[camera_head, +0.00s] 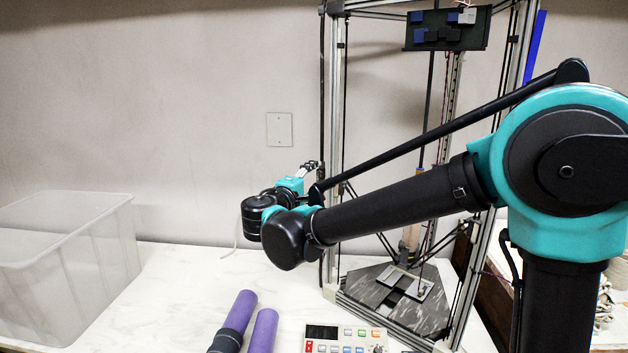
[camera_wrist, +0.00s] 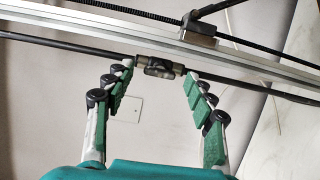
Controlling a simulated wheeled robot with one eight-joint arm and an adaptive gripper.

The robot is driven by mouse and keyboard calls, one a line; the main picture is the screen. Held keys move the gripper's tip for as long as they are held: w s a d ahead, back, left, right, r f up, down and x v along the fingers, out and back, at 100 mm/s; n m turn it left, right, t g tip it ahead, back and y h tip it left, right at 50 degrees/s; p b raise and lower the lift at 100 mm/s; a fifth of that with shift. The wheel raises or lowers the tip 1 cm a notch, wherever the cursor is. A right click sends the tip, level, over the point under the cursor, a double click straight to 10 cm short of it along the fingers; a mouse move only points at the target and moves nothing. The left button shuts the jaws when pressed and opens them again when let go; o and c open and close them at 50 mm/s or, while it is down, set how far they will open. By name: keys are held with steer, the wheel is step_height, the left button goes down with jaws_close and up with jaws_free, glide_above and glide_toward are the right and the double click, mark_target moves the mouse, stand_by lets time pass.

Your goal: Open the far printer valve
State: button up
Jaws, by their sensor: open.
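The printer (camera_head: 334,120) is a tall delta frame with metal posts and thin black rods, standing on the white table. In the wrist view, a small dark valve (camera_wrist: 160,67) sits on a black tube that runs alongside a metal rail. My gripper (camera_wrist: 159,70) is open, with one green-padded finger on each side of the valve and its fingertips close to the valve's ends. I cannot tell whether they touch it. In the head view my gripper (camera_head: 312,168) is small, beside the printer's left post; the valve cannot be made out there.
A clear plastic bin (camera_head: 70,260) stands at the left. Two purple cylinders (camera_head: 262,330) and a control box with coloured buttons (camera_head: 345,338) are at the front of the table. A wall plate (camera_head: 279,129) is behind. The table between bin and printer is mostly free.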

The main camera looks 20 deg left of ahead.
steer(key=s+a, duration=0.1)
steer(key=s, duration=1)
steer(key=shift+s+a, duration=0.2)
steer(key=shift+s, duration=0.15)
